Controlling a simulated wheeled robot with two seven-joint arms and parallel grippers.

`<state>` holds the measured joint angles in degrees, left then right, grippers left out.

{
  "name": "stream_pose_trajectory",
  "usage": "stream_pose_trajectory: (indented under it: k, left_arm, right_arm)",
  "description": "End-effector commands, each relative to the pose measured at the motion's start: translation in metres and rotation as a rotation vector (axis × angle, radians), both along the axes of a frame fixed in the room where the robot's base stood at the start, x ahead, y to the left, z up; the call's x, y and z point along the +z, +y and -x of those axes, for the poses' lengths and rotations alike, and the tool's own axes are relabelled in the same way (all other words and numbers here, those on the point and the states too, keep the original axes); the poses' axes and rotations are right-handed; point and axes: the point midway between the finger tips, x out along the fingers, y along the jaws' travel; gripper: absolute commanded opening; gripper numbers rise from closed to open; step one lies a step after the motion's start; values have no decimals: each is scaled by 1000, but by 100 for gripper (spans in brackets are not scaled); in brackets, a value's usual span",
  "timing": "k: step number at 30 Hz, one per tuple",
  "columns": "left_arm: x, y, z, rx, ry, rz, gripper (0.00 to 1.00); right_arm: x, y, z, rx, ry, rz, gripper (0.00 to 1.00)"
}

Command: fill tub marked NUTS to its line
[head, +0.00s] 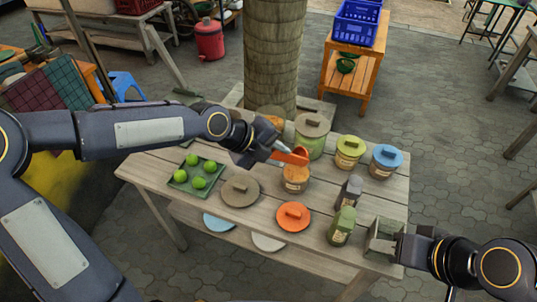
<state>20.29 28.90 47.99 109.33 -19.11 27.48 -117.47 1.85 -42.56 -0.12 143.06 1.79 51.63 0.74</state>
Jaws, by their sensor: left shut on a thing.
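My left gripper (266,152) is shut on an orange scoop (291,157), held tilted just above an open orange tub (296,182). The tub has a pale label too small to read, so I cannot tell which tub is marked NUTS. Its fill line and the scoop's contents are not clear. An orange lid (293,216) and a brown lid (240,190) lie flat on the table. My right gripper (402,245) is beside a grey-green box (382,238) at the table's right end; its fingers are not clear.
Behind the open tub stand a green tub with a brown lid (311,137), a yellow-lidded tub (349,152) and a blue-lidded tub (385,161). A green bottle (341,227) and a grey bottle (349,192) stand right. A tray (206,188) of green fruit lies left. A pillar (274,60) rises behind.

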Motion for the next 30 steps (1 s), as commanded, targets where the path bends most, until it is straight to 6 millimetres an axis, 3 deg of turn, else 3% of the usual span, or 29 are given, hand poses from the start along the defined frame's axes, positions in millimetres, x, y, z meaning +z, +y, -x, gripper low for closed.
stream_pose_trajectory:
  k: [1, 5, 16, 24, 30]
  left_arm:
    - [14, -6, -2, -4, 10, -31, 0]
    - [33, -16, -8, -6, 76, -127, 0]
    - [45, -55, -34, -3, 243, -377, 0]
    - [44, -82, -52, 0, 349, -545, 0]
    - [47, -91, -59, 0, 393, -610, 0]
  right_arm:
    - [13, 0, 0, 0, 0, 0, 36]
    - [44, 0, 0, 0, -1, 0, 36]
    - [116, 0, 0, 0, 0, 0, 36]
    - [110, 0, 0, 0, 0, 0, 36]
    - [110, 0, 0, 0, 0, 0, 36]
